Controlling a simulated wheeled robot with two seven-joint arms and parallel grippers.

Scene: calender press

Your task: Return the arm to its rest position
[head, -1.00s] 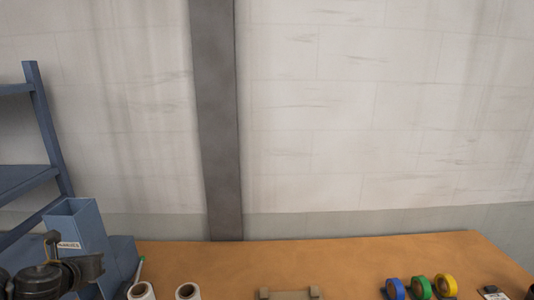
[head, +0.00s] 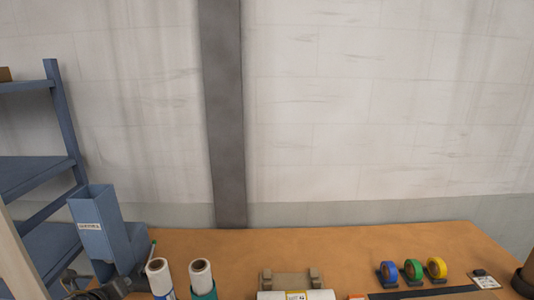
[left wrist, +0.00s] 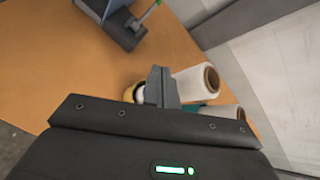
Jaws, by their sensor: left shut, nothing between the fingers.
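My left gripper (head: 120,287) is low at the left of the head view, in front of the blue holder and left of the white rolls. In the left wrist view its dark fingers (left wrist: 161,86) are together with nothing between them. They point over the orange-brown table (left wrist: 60,60), close to the white rolls (left wrist: 195,82); I cannot tell whether they touch anything. My right gripper is in neither view.
Two white rolls (head: 201,274) stand beside the blue holder (head: 96,228). A beige stand (head: 290,280) is at front centre. Blue, green and yellow tape rolls (head: 413,269) stand to the right. A blue shelf (head: 62,130) is at left. The table's back middle (head: 330,245) is clear.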

